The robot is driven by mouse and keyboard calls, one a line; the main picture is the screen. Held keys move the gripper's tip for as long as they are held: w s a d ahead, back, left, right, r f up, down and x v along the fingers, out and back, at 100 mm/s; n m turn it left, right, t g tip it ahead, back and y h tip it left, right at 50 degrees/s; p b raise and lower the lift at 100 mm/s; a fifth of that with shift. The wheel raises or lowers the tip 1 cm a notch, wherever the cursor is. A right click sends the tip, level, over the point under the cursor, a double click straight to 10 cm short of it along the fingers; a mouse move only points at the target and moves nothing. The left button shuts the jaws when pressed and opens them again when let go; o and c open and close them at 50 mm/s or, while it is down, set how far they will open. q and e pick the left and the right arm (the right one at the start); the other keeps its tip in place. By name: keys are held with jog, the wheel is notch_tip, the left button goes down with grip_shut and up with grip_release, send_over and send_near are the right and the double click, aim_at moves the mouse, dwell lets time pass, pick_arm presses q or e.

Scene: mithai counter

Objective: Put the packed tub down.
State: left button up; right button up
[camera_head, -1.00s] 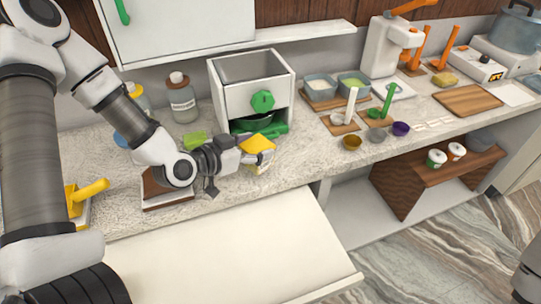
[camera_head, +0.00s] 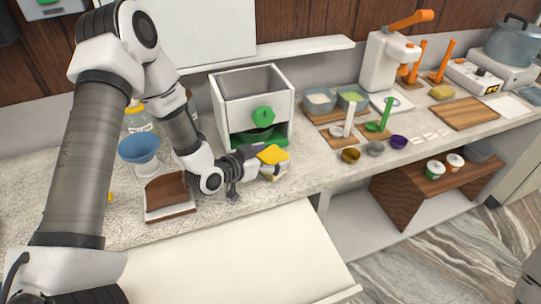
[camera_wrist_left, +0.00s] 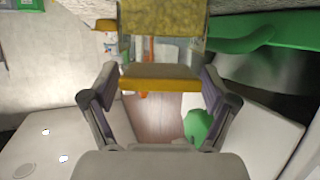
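The packed tub (camera_head: 272,155) has a yellow lid and shows in front of the white box machine with the green knob. My left gripper (camera_head: 262,168) is shut on it, coming from the left. In the left wrist view the tub (camera_wrist_left: 160,83) sits between the two fingers (camera_wrist_left: 160,100), which touch its sides. The tub appears upright, close to the counter (camera_head: 330,170). I cannot tell whether its base touches the counter. My right gripper is not in view.
The white box machine (camera_head: 227,115) stands just behind the tub. A brown block on a white base (camera_head: 168,195) is left of my gripper. Small bowls, including a purple one (camera_head: 398,142), lie to the right. A strip of counter right of the tub is clear.

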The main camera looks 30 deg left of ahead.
pick_arm(q)
jog(key=shift+r, duration=0.15)
jog(key=shift+s+a, duration=0.15)
jog(key=shift+s, duration=0.05)
jog(key=v, duration=0.5)
jog(key=shift+r, duration=0.1)
jog(key=p+v, duration=0.3)
jog(key=v, duration=0.3)
jog(key=shift+s, duration=0.3)
